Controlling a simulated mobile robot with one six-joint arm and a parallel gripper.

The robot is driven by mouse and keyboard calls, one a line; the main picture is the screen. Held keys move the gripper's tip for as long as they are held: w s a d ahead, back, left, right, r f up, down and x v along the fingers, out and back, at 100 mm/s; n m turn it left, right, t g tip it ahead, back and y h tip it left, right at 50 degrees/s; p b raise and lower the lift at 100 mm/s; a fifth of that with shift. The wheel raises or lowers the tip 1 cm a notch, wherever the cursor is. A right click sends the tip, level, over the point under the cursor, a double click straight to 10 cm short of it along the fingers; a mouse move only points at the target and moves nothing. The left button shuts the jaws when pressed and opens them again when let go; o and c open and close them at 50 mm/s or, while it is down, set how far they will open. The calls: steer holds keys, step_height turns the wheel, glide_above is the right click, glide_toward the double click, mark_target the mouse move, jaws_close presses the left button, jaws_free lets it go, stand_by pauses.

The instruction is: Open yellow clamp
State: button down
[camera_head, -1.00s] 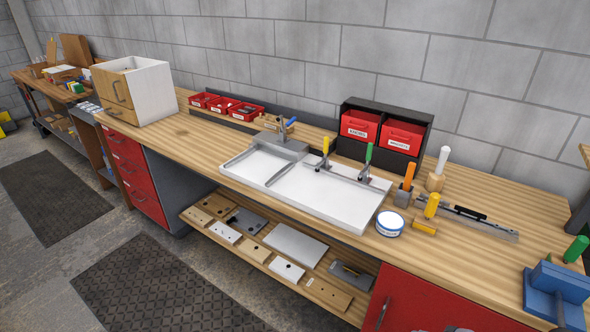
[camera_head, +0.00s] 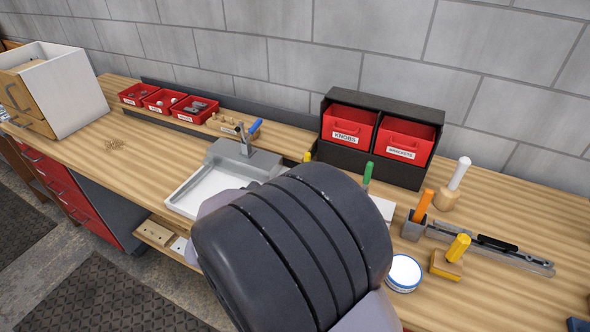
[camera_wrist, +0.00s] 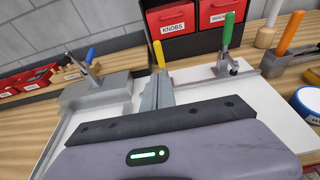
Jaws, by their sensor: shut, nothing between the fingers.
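The yellow clamp's handle (camera_wrist: 159,54) stands upright just beyond my fingertips in the wrist view. Its lower part is hidden behind my gripper (camera_wrist: 158,82), which is shut and empty. I cannot tell whether the fingers touch the clamp. In the head view only the tip of the yellow handle (camera_head: 307,157) shows above my dark arm, which hides the gripper. The white board fixture (camera_wrist: 112,113) lies under the gripper. A green-handled clamp (camera_wrist: 228,32) stands upright to the right, and a blue-handled clamp (camera_wrist: 91,55) leans on the left.
Red bins labelled KNOBS (camera_head: 348,128) and BRACKETS (camera_head: 405,140) stand behind. An orange-handled tool (camera_head: 423,205), a yellow-handled tool (camera_head: 458,248), a round tin (camera_head: 403,272) and a white-handled tool (camera_head: 459,174) are at right. Small red trays (camera_head: 194,108) sit back left.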

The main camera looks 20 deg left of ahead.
steer(key=b+x, duration=0.2)
steer(key=x, duration=0.8)
steer(key=shift+w+d+r+b, duration=0.15)
steer(key=shift+w+b, duration=0.1)
steer(key=shift+b, duration=0.15)
steer(key=shift+w+r, duration=0.1)
steer(key=shift+w, duration=0.45)
steer(key=shift+r, duration=0.15)
